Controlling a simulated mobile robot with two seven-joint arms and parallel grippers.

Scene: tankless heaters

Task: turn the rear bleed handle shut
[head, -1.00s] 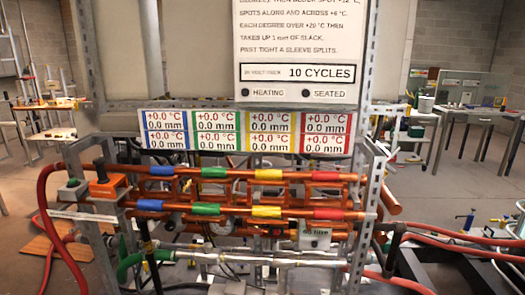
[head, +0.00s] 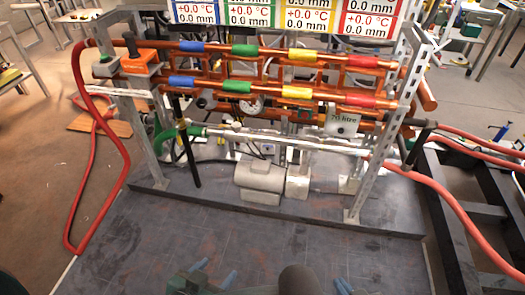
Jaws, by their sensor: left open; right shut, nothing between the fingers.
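I cannot tell for sure which part is the rear bleed handle. A long black bar (head: 188,150) slants down in front of the lower pipes. Another black handle-like piece (head: 420,143) is at the right end, by the red hoses. My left gripper (head: 214,272) shows blue fingertips at the bottom edge, apart and empty, well below the rack. My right gripper (head: 343,286) barely shows at the bottom edge, shut and empty. Neither touches anything.
Copper pipes with coloured sleeves (head: 239,87) run across the metal frame (head: 410,95). A grey pump (head: 260,180) sits on the dark base tray (head: 240,238), whose front is clear. A red hose (head: 78,180) loops at left; more red hoses (head: 445,200) leave right. A dark slatted frame (head: 465,215) stands right.

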